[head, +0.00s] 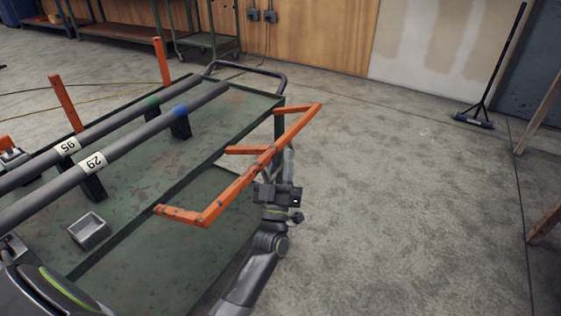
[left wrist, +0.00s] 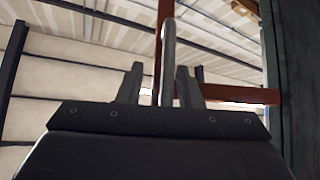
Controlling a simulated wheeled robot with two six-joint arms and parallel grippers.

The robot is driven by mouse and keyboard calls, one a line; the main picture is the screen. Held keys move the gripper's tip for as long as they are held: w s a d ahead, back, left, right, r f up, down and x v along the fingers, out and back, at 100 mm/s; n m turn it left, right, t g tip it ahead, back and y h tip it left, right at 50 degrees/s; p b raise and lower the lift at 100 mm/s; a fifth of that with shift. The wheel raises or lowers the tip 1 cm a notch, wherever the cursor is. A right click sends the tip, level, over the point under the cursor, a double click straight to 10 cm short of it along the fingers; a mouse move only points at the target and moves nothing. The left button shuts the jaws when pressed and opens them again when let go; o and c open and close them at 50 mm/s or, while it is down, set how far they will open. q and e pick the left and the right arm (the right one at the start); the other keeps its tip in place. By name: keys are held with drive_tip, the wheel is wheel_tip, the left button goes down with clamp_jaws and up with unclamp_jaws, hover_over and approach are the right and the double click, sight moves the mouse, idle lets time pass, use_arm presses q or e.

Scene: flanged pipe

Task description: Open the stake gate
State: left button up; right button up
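The orange stake gate (head: 240,183) stands at the right edge of the green cart and angles out past its side. Its lower arm reaches toward the front left. My left gripper (head: 284,180) is at the gate's right side, close to its middle. In the left wrist view, the two fingers of this gripper (left wrist: 158,88) are apart, with a grey upright bar (left wrist: 168,55) between them. The bar looks nearer the right finger; contact cannot be told. Orange gate bars (left wrist: 240,95) show behind the fingers.
The green cart (head: 235,110) carries two grey pipes (head: 130,142) on dark supports and a small grey tray (head: 89,231). Orange stakes (head: 66,104) stand on its far side. The concrete floor (head: 400,190) to the right is clear. A broom (head: 475,118) stands farther back.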

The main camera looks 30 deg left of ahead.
use_arm(q)
drive_tip(key=shift+s+f, duration=0.2)
drive_tip(key=shift+f, duration=0.05)
drive_tip(key=b+v, duration=0.1)
drive_tip(key=v, duration=1.6)
use_arm(e)
drive_tip(key=shift+w+a+r+t, duration=0.1)
drive_tip(key=shift+a+r+t, duration=0.05)
drive_tip(key=shift+r, duration=0.25)
drive_tip(key=shift+w+a+r+t, duration=0.1)
drive_tip(key=shift+r+t, duration=0.05)
drive_tip(key=shift+r, duration=0.25)
use_arm(q)
drive_tip(key=shift+d+r, duration=0.1)
